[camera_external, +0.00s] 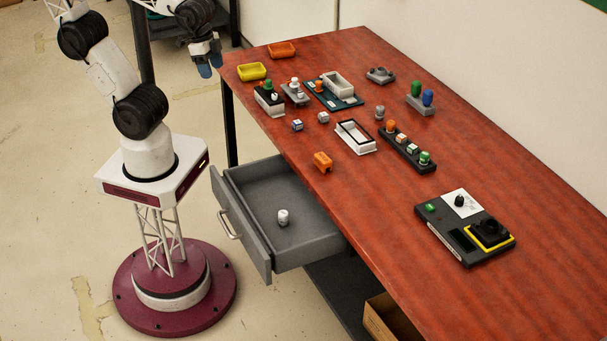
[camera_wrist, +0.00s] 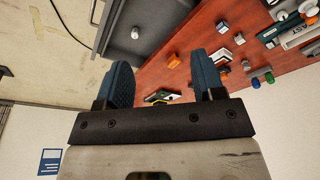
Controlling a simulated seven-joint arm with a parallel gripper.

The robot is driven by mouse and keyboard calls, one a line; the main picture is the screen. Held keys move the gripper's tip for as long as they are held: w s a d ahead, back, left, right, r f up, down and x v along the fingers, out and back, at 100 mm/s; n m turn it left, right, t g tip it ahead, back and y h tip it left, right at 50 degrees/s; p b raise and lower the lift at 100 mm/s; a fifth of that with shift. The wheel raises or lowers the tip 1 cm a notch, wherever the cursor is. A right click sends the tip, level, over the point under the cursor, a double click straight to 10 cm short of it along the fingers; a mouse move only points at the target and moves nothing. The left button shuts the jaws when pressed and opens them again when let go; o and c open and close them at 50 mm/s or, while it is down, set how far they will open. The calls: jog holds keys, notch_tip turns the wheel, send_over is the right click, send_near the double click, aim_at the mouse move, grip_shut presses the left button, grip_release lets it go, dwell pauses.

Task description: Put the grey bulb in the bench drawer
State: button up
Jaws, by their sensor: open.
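The bench drawer (camera_external: 310,232) is pulled open below the left edge of the bench. A small pale grey-white bulb-like piece (camera_external: 283,217) stands alone on the drawer floor; the wrist view shows it too (camera_wrist: 135,32). A similar greyish piece (camera_external: 380,112) stands on the bench beside the black-framed white tray. I cannot tell for certain which is the grey bulb. My gripper (camera_external: 210,65) is open and empty, raised beyond the far left corner of the bench, away from the drawer. Its two blue fingers (camera_wrist: 163,82) are spread apart in the wrist view.
Yellow (camera_external: 251,71) and orange (camera_external: 281,49) bins sit at the bench's far left. Racks of small pieces and a white tray (camera_external: 355,137) crowd the middle. An orange block (camera_external: 323,162) lies near the drawer. A black device (camera_external: 465,228) stands nearer, with clear bench around it.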

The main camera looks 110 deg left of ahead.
jog(key=w+a+r+m, duration=0.1)
jog(key=w+a+m, duration=0.1)
jog(key=w, duration=0.5)
jog(key=w+a+m, duration=0.3)
jog(key=w, duration=0.4)
jog(key=m+g, duration=0.3)
jog(key=m, duration=1)
send_over(380, 108)
jog(key=f, duration=1.8)
jog(key=shift+s+d+f, duration=0.2)
jog(key=shift+f, duration=0.15)
jog(key=shift+w+a+f, duration=0.2)
jog(key=shift+a+f, duration=0.1)
jog(key=shift+f, duration=0.05)
jog(key=shift+f, duration=1.25)
jog(key=shift+f, duration=0.1)
